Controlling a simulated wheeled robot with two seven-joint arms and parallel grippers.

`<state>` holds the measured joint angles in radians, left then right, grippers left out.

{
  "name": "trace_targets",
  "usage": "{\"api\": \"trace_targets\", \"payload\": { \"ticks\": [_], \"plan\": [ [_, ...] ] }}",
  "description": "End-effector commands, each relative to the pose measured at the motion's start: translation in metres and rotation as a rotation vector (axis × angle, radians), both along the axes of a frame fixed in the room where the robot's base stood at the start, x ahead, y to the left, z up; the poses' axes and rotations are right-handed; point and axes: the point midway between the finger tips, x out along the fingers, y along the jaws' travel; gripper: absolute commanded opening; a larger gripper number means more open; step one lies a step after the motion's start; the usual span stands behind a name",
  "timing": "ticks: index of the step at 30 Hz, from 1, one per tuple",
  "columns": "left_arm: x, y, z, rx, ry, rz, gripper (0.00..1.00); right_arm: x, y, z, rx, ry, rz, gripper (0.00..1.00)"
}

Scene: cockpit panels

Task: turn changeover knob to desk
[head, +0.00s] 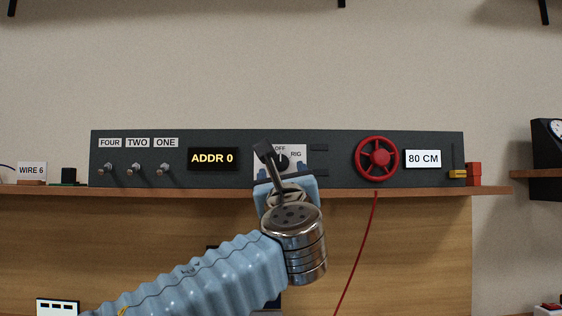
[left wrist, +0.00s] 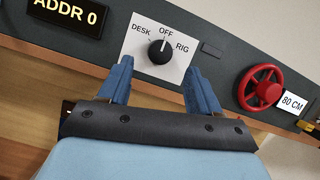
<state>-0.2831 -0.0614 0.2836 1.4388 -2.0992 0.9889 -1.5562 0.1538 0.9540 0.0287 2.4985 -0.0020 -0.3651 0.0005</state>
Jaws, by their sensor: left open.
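The changeover knob (left wrist: 161,52) is a round black knob on a white plate (left wrist: 140,54) marked DESK, OFF and RIG. Its white pointer line is toward OFF in the left wrist view. In the head view the knob (head: 281,161) shows partly behind my left gripper (head: 284,172), and the DESK label is hidden there. My left gripper is open in front of the panel. In the left wrist view its two blue fingers (left wrist: 160,85) are spread below the knob, one to each side, with the knob ahead and apart from them. My right gripper is not in view.
The dark panel (head: 330,139) stands on a wooden shelf (head: 420,190). Left of the knob are an ADDR 0 display (head: 213,159) and toggle switches (head: 135,168). Right of it are a red handwheel (head: 377,158) and an 80 CM display (head: 423,159). A red cord (head: 358,255) hangs below.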

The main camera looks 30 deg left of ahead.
Motion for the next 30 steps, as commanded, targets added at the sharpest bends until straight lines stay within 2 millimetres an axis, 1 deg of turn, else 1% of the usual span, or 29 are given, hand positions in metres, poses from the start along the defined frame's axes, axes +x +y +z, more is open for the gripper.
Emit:
{"api": "trace_targets", "payload": {
  "ticks": [1, 3, 7, 12, 19, 20, 30],
  "plan": [
    [0.009, 0.006, 0.007, -0.001, 0.001, 0.002, 0.64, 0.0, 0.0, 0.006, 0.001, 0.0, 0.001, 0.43],
    [0.019, 0.012, 0.011, -0.001, 0.001, 0.002, 0.64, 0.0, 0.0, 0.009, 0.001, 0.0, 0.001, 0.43],
    [0.033, 0.021, 0.017, -0.001, 0.002, 0.0, 0.64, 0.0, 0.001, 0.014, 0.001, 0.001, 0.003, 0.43],
    [0.04, 0.026, 0.019, 0.0, 0.001, 0.0, 0.64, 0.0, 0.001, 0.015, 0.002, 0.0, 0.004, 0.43],
    [0.04, 0.026, 0.019, 0.0, 0.001, -0.001, 0.64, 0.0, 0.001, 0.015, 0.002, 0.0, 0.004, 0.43],
    [0.04, 0.026, 0.019, 0.0, 0.001, -0.001, 0.62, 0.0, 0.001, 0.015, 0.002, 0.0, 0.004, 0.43],
    [0.04, 0.026, 0.019, -0.001, 0.0, -0.001, 0.1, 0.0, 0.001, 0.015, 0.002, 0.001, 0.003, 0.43]
  ]
}}
